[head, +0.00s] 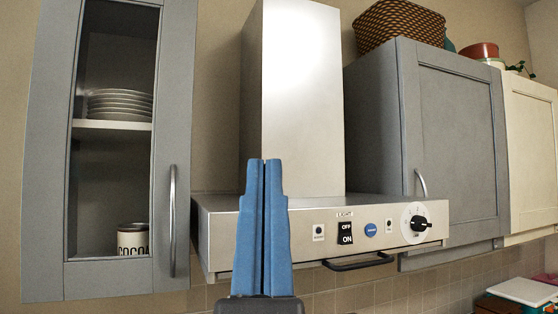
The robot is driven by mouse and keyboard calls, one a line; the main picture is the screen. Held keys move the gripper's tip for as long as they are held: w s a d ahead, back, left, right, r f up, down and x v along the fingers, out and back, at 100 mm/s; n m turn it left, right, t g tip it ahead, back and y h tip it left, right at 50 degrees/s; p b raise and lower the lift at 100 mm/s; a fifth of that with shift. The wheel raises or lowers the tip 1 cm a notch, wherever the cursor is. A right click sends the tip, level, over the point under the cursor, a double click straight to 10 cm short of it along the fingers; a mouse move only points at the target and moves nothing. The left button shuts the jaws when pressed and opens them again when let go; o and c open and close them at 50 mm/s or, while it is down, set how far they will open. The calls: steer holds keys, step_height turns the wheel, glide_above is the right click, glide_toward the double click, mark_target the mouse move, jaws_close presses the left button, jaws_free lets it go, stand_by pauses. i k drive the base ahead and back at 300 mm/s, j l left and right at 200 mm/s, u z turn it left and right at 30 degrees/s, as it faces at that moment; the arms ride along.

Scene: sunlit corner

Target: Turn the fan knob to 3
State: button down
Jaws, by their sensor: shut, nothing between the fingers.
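The fan knob (421,223) is black, on a round white dial (408,237) at the right end of the range hood's front panel (300,237). Its pointer sticks out toward the right; the dial's numbers are too small to read. My gripper (263,163) has blue fingers pointing up, pressed together with nothing between them. It stands in front of the left half of the hood, well to the left of the knob and apart from it. The fingers hide part of the hood's panel and chimney.
A black OFF/ON light switch (346,233) and a blue oval badge (371,230) lie left of the knob. A dark bar handle (358,262) juts below the panel. A glass-fronted cabinet (173,120) stands left, a closed grey cabinet (455,145) right.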

mark_target(420, 223)
steer(key=i+l, duration=0.1)
steer(key=l, duration=0.85)
steer(key=i+l, duration=0.1)
steer(key=l, duration=0.85)
steer(key=u, duration=0.05)
